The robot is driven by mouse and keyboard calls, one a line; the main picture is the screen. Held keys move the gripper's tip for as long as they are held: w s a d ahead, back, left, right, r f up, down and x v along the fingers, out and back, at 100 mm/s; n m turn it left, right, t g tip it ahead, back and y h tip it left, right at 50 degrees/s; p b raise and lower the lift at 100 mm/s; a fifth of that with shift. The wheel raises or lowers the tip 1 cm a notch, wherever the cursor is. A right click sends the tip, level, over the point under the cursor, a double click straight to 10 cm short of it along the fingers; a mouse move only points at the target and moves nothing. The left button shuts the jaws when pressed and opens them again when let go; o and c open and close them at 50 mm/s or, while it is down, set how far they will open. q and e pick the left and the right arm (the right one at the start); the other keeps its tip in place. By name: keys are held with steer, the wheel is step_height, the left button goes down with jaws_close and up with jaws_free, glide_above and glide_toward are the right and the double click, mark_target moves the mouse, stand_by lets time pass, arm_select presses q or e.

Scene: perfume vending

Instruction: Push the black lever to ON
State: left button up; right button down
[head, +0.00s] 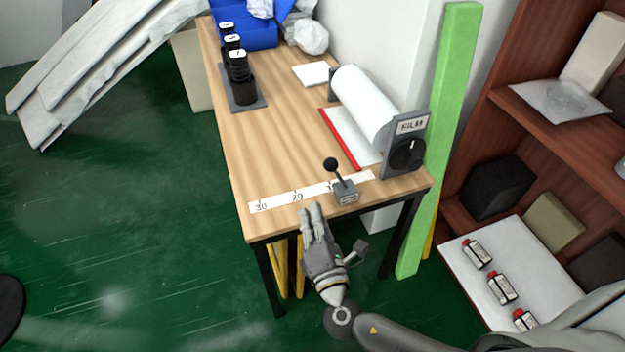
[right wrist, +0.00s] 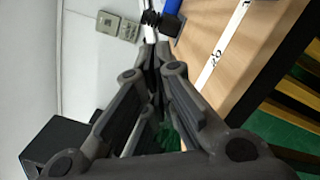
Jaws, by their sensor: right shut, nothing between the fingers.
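The black lever (head: 334,171) stands on a small grey base at the front edge of the wooden table, its round knob up and leaning a little left. The label on its base is too small to read. My right gripper (head: 311,208) is shut and empty at the table's front edge, to the left of the lever base and apart from it. The shut fingers (right wrist: 157,60) also show in the right wrist view, with a dark object beyond their tips that I cannot identify for sure. My left gripper is not in view.
A ruler strip (head: 278,199) lies along the table's front. A film roll (head: 364,105) with a red-edged sheet and a dial panel (head: 405,147) stands behind the lever. Stacked black pieces (head: 239,75) and blue bins (head: 247,35) are farther back. A green post (head: 440,140) stands right.

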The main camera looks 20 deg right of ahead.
mark_target(337, 175)
steer(key=shift+w, duration=0.1)
steer(key=w+d+r+p, duration=0.2)
steer(key=w+d+p, duration=0.1)
steer(key=w, duration=0.5)
steer(key=shift+d+r+p, duration=0.15)
steer(key=shift+d+p, duration=0.2)
steer(key=shift+p, duration=0.05)
steer(key=shift+w, duration=0.15)
steer(key=shift+d, duration=0.1)
